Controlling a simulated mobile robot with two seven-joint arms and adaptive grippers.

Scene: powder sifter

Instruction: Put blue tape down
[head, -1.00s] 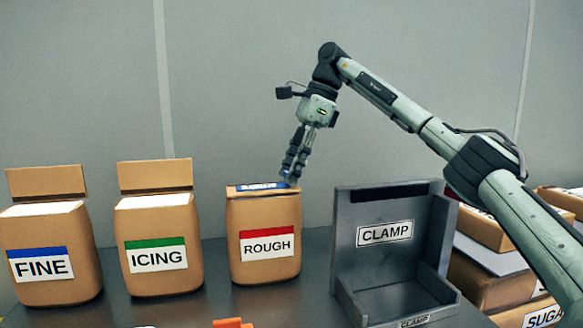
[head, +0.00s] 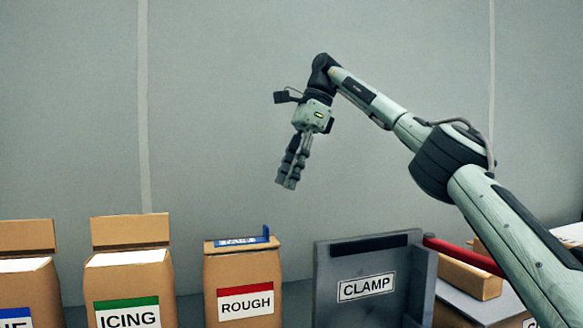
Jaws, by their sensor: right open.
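The blue tape (head: 248,241) lies on top of the closed brown bag labelled ROUGH (head: 243,277). It shows as a blue strip with a pale printed patch and a small blue piece standing up at its right end. My right gripper (head: 287,184) hangs above the bag, fingers pointing down, clear of the tape and empty. Its fingers overlap from this side, but it is open. My left gripper is not in view.
Bags labelled ICING (head: 131,285) and FINE (head: 25,288) stand to the left with open tops. A grey clamp stand (head: 376,262) stands right of the ROUGH bag. A red bar (head: 462,254) and brown packs (head: 468,276) lie behind it.

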